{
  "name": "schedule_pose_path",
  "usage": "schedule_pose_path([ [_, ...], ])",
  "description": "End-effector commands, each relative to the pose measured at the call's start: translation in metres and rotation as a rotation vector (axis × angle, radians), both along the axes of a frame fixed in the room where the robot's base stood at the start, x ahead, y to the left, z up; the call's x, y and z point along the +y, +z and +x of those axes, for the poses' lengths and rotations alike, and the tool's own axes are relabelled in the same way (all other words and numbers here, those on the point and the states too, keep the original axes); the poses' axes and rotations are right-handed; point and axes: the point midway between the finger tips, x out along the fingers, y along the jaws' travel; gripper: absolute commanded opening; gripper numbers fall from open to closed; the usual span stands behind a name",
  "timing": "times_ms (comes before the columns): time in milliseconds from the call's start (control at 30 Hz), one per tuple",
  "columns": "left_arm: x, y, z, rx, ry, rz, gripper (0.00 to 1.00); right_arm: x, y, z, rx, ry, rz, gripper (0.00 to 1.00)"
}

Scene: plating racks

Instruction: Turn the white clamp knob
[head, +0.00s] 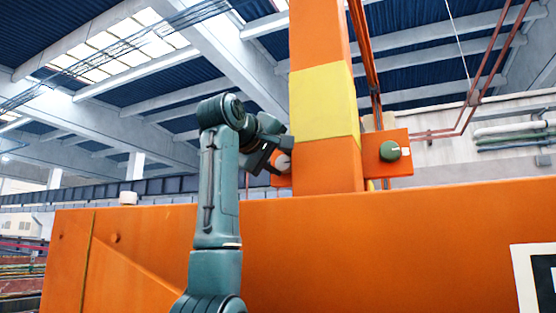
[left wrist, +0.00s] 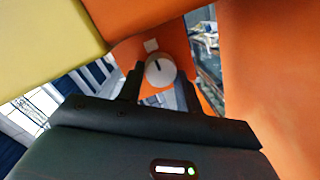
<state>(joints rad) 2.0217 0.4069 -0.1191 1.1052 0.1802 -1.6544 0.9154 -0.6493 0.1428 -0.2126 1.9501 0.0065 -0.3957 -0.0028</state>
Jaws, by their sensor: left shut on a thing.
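The white clamp knob (head: 283,162) is round and sits on a small orange plate left of the orange and yellow post. In the left wrist view the white knob (left wrist: 160,71) shows a dark pointer line on its face, close to upright in that picture. My left gripper (head: 272,160) reaches it from the left. In the left wrist view its two dark fingers (left wrist: 157,80) stand on either side of the knob, shut on it. The fingertips are partly hidden in the head view. My right gripper is in neither view.
A green knob (head: 389,151) sits on an orange plate right of the post (head: 325,165). A wide orange beam (head: 400,235) runs across below. A small white knob-like thing (head: 128,198) stands on the beam's top edge at the left.

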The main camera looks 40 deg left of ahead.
Motion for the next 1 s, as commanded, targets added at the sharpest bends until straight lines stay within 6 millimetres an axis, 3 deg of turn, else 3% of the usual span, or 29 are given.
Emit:
schedule_pose_path([
  [167, 0.0, -0.003, 0.001, 0.008, 0.0, -0.002, 0.12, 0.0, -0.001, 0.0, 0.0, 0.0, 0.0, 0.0],
  [200, 0.0, -0.003, 0.001, 0.009, -0.001, -0.002, 0.36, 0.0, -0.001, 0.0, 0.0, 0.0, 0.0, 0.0],
  [433, 0.0, -0.002, 0.001, 0.005, 0.0, -0.002, 0.55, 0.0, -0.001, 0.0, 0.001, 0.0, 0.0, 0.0],
  [767, -0.001, -0.001, -0.004, 0.001, 0.0, -0.002, 0.57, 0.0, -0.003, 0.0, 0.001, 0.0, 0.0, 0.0],
  [1000, -0.011, 0.003, -0.043, -0.005, 0.0, 0.0, 0.57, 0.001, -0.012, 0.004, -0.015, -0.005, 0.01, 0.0],
])
